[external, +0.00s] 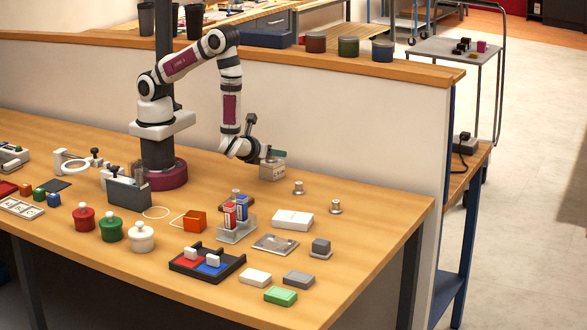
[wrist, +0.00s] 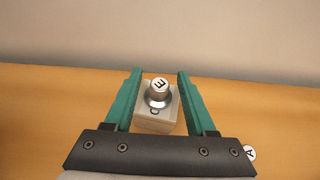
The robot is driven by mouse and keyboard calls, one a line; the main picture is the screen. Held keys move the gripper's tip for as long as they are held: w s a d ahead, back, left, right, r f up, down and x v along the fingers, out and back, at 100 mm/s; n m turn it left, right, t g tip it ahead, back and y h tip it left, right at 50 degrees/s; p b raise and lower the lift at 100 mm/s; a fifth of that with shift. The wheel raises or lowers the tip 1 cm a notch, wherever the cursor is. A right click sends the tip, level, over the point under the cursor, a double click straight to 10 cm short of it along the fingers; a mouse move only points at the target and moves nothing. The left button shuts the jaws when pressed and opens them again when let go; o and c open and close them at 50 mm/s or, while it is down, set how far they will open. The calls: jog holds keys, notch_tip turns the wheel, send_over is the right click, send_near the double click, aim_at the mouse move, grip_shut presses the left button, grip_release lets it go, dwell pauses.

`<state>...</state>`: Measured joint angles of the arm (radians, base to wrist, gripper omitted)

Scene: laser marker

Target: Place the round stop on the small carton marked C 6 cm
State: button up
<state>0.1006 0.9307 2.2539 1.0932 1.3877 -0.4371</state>
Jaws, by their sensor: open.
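A round metal stop (wrist: 158,92) with a dark letter, looking like an E, on its white top stands upright over a small pale carton (wrist: 155,126) and appears to rest on it. The letter on the carton is partly covered and I cannot read it surely. My gripper (wrist: 156,72) is open, its green fingers on either side of the stop with gaps showing. In the external view the carton (external: 272,171) stands on the bench below my gripper (external: 275,154); the stop is mostly hidden there.
Two more metal stops (external: 298,188) (external: 335,207) stand to the right; one marked A (wrist: 249,152) shows in the wrist view. A white box (external: 292,219), a clear holder (external: 237,231) and an orange block (external: 194,221) are nearer the front. A wall closes the back.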

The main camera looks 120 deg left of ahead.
jog(key=v, duration=1.2)
jog(key=s+d+r+n+h, duration=0.3)
jog(key=s+r+n+h, duration=0.8)
jog(key=s, duration=0.3)
jog(key=shift+s+d+r+n+h, duration=0.35)
jog(key=shift+r+n, duration=0.3)
jog(key=shift+n, duration=0.15)
